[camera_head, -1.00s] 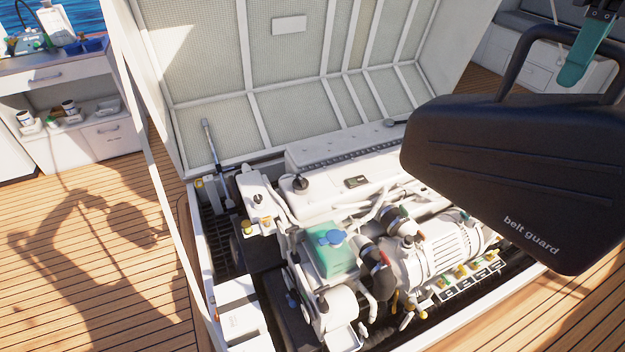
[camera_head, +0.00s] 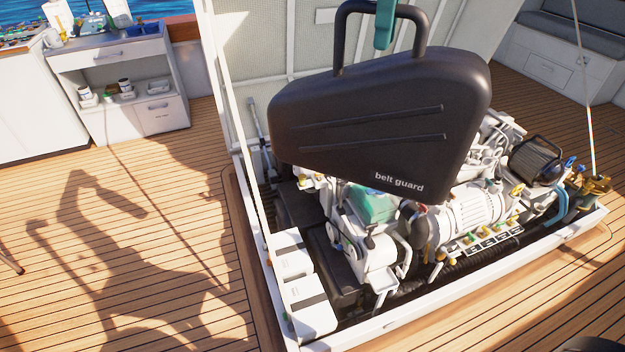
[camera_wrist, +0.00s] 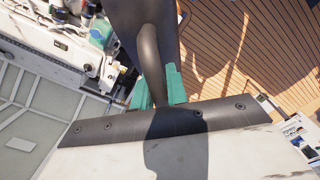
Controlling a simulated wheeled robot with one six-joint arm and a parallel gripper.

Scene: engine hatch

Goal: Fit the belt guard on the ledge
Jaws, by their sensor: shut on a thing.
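The belt guard (camera_head: 380,115) is a large black tapered cover with two ribs, white lettering and a loop handle (camera_head: 338,40) on top. It hangs in the air, in front of the raised hatch and part of the engine (camera_head: 470,210). My gripper (camera_head: 384,28) shows as a teal finger at the handle, cut by the top edge. In the wrist view my gripper (camera_wrist: 158,88) has its teal fingers on either side of the dark handle (camera_wrist: 150,50), shut on it. I cannot make out the ledge; the guard covers part of the engine.
The engine sits in an opening with a pale raised rim (camera_head: 480,288). White boxes (camera_head: 300,285) stand at its near left. The open hatch lid (camera_head: 240,70) rises behind. A counter (camera_head: 120,85) stands at the back left.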

